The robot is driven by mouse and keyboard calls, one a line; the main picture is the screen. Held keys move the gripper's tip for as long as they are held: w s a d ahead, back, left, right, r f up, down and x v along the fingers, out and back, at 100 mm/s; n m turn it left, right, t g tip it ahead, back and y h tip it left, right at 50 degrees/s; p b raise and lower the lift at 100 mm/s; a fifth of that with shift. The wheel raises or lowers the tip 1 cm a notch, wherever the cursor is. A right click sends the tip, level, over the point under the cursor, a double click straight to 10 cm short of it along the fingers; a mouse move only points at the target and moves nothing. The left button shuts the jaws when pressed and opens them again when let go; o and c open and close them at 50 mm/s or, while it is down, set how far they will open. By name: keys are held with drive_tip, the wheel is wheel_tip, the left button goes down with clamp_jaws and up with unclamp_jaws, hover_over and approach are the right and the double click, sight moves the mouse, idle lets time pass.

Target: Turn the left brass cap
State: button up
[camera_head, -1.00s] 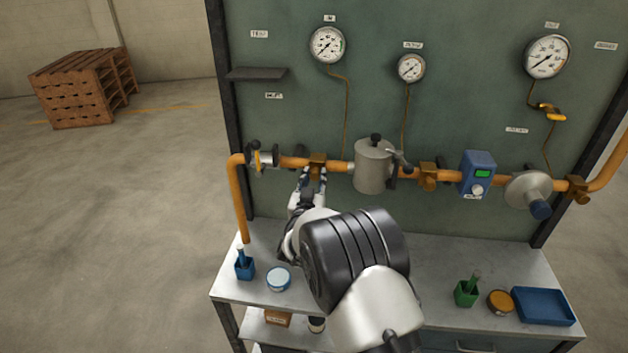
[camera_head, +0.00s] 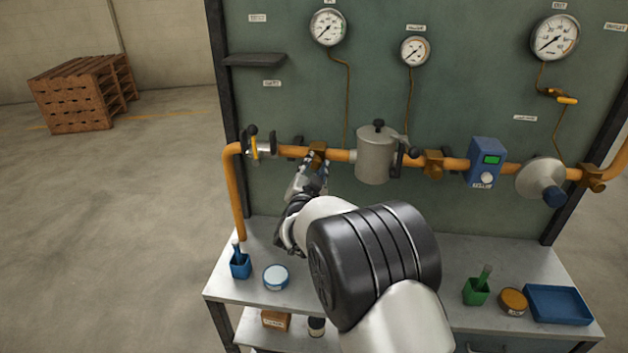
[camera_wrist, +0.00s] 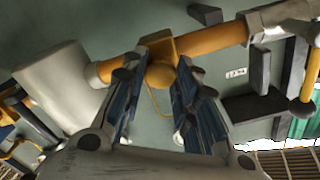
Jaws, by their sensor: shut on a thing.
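The left brass cap (camera_head: 317,148) sits on the orange pipe, left of the grey canister. In the wrist view the cap (camera_wrist: 162,74) is a rounded brass knob on a brass block. My gripper (camera_head: 316,165) comes up to it from below and in front. In the wrist view its two dark blue-padded fingers stand on either side of the knob, shut on it. The fingers hide part of the cap in the head view. A second brass cap (camera_head: 433,163) is on the pipe right of the canister.
The grey canister (camera_head: 375,155) with a black handle is close on the right. A yellow-handled valve (camera_head: 256,146) is on the left. Below are a blue holder (camera_head: 240,265), a round tin (camera_head: 276,277) and a blue tray (camera_head: 556,305) on the bench.

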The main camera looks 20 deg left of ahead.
drive_tip(key=m+b, duration=0.2)
drive_tip(key=m, duration=0.1)
drive_tip(key=shift+f+b, duration=0.2)
drive_tip(key=shift+b, duration=0.1)
drive_tip(key=m+b, duration=0.1)
drive_tip(key=m, duration=0.1)
drive_tip(key=shift+r+m, duration=0.1)
drive_tip(key=shift+m, duration=0.2)
drive_tip(key=m, duration=0.4)
drive_tip(key=shift+m, duration=2.1)
drive_tip(key=o, duration=1.1)
drive_tip(key=shift+c, duration=0.2)
